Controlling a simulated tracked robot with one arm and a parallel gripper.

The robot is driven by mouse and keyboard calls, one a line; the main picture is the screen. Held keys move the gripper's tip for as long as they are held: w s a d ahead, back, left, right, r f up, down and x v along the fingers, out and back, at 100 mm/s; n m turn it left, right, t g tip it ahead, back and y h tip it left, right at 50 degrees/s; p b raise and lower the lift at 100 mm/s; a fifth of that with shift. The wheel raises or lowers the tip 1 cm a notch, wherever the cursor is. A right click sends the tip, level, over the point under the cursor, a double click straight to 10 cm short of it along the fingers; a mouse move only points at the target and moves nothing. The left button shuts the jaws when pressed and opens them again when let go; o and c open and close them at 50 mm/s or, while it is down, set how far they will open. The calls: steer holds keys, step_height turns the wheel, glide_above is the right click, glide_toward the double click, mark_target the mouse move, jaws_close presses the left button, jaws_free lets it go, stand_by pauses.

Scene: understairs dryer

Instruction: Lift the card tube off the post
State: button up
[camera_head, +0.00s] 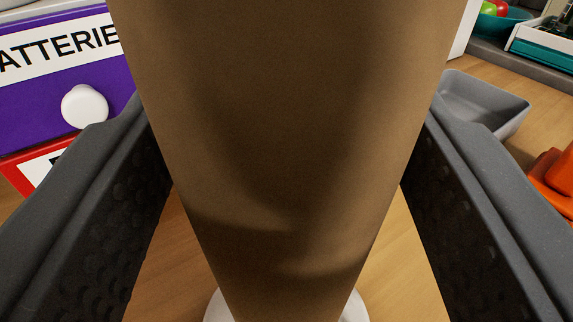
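The brown card tube (290,120) fills the middle of the view, upright and very close. Its top runs out of the picture. It narrows toward a white round base (216,306) at the bottom edge; the post itself is hidden. My gripper (288,205) has its two dark fingers on either side of the tube. Wood floor shows between each finger and the tube lower down. Higher up, the finger ends overlap the tube's edges in the picture, and I cannot tell if they touch it.
A purple drawer (40,105) with a white knob and a "BATTERIE" label stands at left, above a red one (20,170). At right are a grey tray (485,100), an orange object (555,180) and a teal bowl (500,20) with fruit.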

steer(key=c, duration=0.6)
